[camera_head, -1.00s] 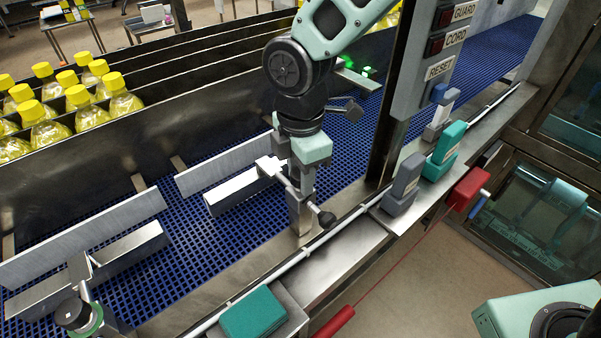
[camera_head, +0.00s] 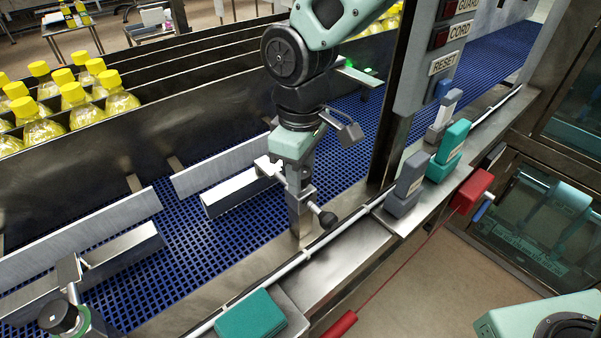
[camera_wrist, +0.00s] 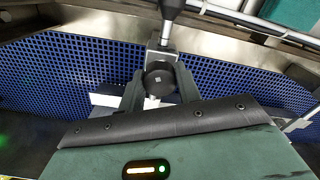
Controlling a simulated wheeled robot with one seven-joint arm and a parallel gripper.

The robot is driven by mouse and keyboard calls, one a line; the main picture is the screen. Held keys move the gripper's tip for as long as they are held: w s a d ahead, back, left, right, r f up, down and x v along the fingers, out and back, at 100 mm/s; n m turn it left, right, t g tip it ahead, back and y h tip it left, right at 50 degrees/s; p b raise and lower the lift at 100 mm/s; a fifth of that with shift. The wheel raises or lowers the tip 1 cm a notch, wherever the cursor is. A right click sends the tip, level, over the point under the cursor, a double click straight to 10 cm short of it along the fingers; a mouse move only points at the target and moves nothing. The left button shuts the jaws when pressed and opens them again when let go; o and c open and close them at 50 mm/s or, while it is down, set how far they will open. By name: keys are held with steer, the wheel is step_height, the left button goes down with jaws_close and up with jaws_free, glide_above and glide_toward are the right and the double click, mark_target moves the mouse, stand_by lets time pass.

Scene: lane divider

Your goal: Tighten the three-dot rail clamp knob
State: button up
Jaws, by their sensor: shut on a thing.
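My gripper (camera_head: 292,172) points down onto the top of a metal rail clamp post (camera_head: 301,212) beside the blue conveyor. In the wrist view, my gripper (camera_wrist: 161,88) has its two fingers on either side of a round dark knob (camera_wrist: 159,79) and is shut on it. The knob has a small pale square at its centre. In the head view my gripper hides this knob. I cannot make out any dot marks on the clamp. A side handle with a black ball end (camera_head: 327,219) sticks out of the post. A guide rail (camera_head: 222,166) runs left from the clamp.
Another clamp with a dark knob (camera_head: 58,317) and green ring stands at the lower left. A control post (camera_head: 432,60) rises right of my arm. Grey (camera_head: 405,182) and teal boxes (camera_head: 448,150) line the frame edge. Yellow-capped bottles (camera_head: 75,100) stand in lanes behind.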

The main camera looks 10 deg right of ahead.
steer(key=shift+w+r+m+b, duration=0.15)
steer(key=shift+m+b, duration=0.2)
steer(key=shift+m, duration=1.95)
steer(key=o, duration=1)
steer(key=shift+c, duration=0.2)
step_height(320, 180, up, 17)
steer(key=b, duration=0.2)
steer(key=shift+r, duration=0.2)
